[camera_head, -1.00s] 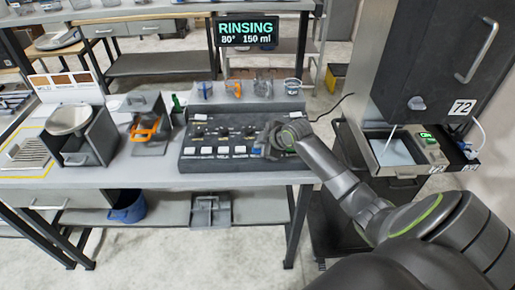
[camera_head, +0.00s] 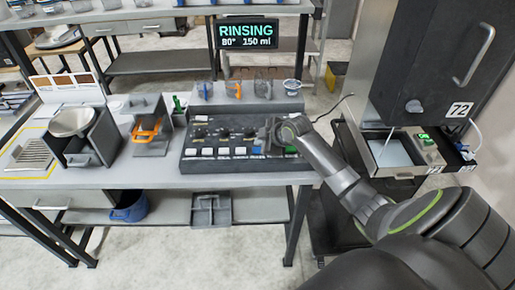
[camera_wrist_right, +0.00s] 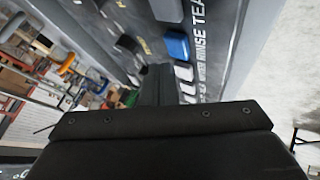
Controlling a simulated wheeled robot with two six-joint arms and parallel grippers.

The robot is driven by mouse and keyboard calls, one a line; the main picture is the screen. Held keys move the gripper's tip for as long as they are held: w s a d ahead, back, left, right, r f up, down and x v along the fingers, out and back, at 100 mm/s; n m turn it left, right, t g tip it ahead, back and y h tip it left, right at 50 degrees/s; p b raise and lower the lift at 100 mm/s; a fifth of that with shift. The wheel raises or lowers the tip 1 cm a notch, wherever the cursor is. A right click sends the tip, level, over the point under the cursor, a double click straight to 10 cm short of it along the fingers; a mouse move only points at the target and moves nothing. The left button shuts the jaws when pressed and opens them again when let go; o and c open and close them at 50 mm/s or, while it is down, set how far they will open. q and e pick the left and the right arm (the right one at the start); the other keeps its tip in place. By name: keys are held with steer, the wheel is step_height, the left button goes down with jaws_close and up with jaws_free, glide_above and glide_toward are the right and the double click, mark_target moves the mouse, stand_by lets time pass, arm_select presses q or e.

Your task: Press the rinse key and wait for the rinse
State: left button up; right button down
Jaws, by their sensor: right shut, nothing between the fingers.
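The dark dispenser panel (camera_head: 205,162) on the bench carries knobs and a row of keys. The display (camera_head: 248,33) above it reads RINSING, 80°, 150 ml. A blue key (camera_wrist_right: 177,46) shows beside the word RINSE in the right wrist view; it is partly visible in the head view (camera_head: 256,150). My right gripper (camera_head: 271,138) is shut and empty over the right part of the panel, close to the keys. In the wrist view its dark fingers (camera_wrist_right: 158,82) lie near the blue key; contact cannot be told. My left gripper is out of view.
Several small vessels stand on the raised back of the panel, including a glass cup (camera_head: 289,86). A stand with an orange part (camera_head: 148,132) and a scale with a round pan (camera_head: 72,121) are to the left. A tall dark machine (camera_head: 425,60) stands right of the bench.

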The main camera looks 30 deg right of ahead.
steer(key=shift+r+p, duration=1.9)
steer(key=shift+r, duration=0.45)
steer(key=shift+f, duration=0.1)
